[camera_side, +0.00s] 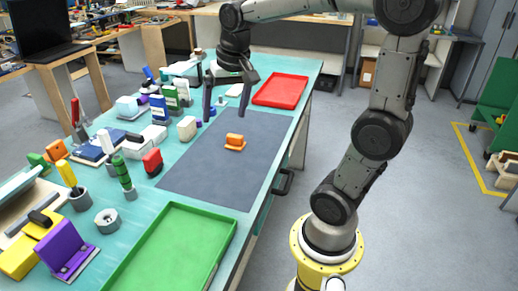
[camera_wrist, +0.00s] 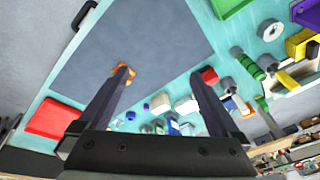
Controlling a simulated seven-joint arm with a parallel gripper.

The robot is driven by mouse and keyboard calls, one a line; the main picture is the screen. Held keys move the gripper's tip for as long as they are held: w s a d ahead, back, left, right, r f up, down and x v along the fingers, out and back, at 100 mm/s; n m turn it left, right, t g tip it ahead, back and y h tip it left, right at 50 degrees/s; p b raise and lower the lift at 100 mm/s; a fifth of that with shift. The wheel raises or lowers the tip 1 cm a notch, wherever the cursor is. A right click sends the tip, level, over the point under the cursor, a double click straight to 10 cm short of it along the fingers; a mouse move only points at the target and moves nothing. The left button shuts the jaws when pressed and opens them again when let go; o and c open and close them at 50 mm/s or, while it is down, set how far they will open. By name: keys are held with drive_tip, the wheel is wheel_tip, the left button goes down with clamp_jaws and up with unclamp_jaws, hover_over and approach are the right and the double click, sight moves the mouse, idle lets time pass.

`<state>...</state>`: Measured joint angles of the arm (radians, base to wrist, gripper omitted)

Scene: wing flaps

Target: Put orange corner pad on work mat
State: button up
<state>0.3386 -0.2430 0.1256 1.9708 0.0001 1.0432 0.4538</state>
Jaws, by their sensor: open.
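The orange corner pad (camera_side: 235,141) rests on the dark grey work mat (camera_side: 205,170), near the middle of its right half in the side view. In the wrist view the pad (camera_wrist: 130,74) shows partly behind one fingertip, and the mat (camera_wrist: 120,40) fills the upper middle. My gripper (camera_side: 226,112) is open and empty, above the far end of the mat and apart from the pad. In the wrist view its two fingers (camera_wrist: 160,78) are spread wide with nothing between them.
A red tray (camera_side: 281,90) lies beyond the mat and a green tray (camera_side: 172,250) lies at the near end. Several bottles, blocks and tools crowd the left side, including a red block (camera_side: 152,162) and a cream block (camera_side: 187,128) near the mat's edge. Most of the mat is clear.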

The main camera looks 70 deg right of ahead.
drive_tip(key=s+a+f+n+t+y, duration=0.1)
drive_tip(key=s+a+f+n+t, duration=0.1)
drive_tip(key=s+a+n, duration=0.7)
drive_tip(key=s+a+t, duration=0.1)
drive_tip(key=s, duration=0.2)
drive_tip(key=shift+f, duration=0.35)
